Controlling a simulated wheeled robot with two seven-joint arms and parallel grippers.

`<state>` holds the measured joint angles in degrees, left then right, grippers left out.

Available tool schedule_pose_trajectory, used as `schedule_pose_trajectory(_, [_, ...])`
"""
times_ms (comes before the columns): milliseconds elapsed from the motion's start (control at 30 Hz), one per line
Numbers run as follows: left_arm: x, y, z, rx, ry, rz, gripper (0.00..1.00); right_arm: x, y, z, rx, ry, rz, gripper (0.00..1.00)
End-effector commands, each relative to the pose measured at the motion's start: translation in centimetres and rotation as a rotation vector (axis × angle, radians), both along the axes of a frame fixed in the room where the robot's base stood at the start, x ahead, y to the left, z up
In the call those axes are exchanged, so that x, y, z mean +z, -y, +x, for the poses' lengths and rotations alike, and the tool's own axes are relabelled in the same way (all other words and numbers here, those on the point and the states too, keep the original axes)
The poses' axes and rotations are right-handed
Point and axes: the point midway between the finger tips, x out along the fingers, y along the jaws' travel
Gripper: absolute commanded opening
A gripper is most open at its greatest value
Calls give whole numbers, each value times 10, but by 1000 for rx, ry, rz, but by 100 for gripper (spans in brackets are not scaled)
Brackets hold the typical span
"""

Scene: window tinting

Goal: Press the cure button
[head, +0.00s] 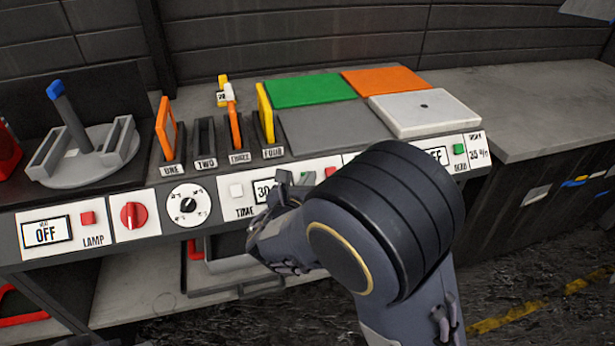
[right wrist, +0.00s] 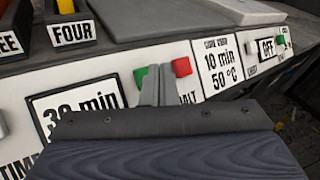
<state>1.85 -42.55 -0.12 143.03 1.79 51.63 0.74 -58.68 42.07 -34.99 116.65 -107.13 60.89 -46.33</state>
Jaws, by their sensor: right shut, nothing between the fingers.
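The control panel (head: 225,190) runs along the front of the bench. In the right wrist view, a green button (right wrist: 139,77) and a red button (right wrist: 181,67) sit side by side, right of the "30 min" display (right wrist: 78,108). Only "ALT" shows of the label under the red one; any label under the green one is hidden by my fingers. My right gripper (right wrist: 157,78) is shut and empty, its tips at the green button's right edge in that view. I cannot tell whether they touch it. In the head view my right arm covers part of the panel. My left gripper is out of view.
Green (head: 310,90), orange (head: 383,80) and white (head: 424,112) plates lie at the back. A red lamp button (head: 87,218) and red knob (head: 133,215) are at left.

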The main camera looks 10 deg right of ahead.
Motion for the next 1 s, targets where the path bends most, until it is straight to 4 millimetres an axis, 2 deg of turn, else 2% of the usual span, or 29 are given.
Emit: schedule_pose_trajectory(1000, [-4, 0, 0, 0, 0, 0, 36, -7, 0, 7, 0, 0, 0, 0])
